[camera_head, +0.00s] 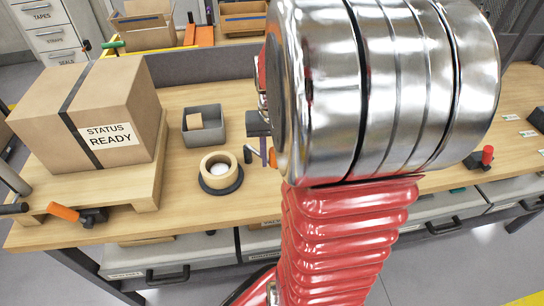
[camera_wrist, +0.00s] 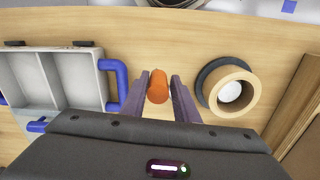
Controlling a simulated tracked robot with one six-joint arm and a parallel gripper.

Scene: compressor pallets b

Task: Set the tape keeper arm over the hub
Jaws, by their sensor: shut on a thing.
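A tan tape roll (camera_head: 207,160) sits on a dark round base on the wooden bench, with a white hub (camera_head: 219,170) in its middle. The roll (camera_wrist: 217,90) and hub (camera_wrist: 230,92) also show in the wrist view, right of my jaws. My gripper (camera_wrist: 158,100) is shut on the orange grip of the keeper arm (camera_wrist: 157,86), beside the roll and apart from it. In the head view, my gripper (camera_head: 262,150) is partly hidden behind my arm, and the orange grip (camera_head: 273,157) shows just right of the roll. The rest of the keeper arm is mostly hidden.
A grey bin (camera_head: 205,136) stands behind the roll. A taped carton (camera_head: 95,105) marked "STATUS READY" stands on a wooden pallet (camera_head: 145,190) at left. In the wrist view, a grey tray-like fixture with blue handles (camera_wrist: 75,78) lies left of my jaws.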

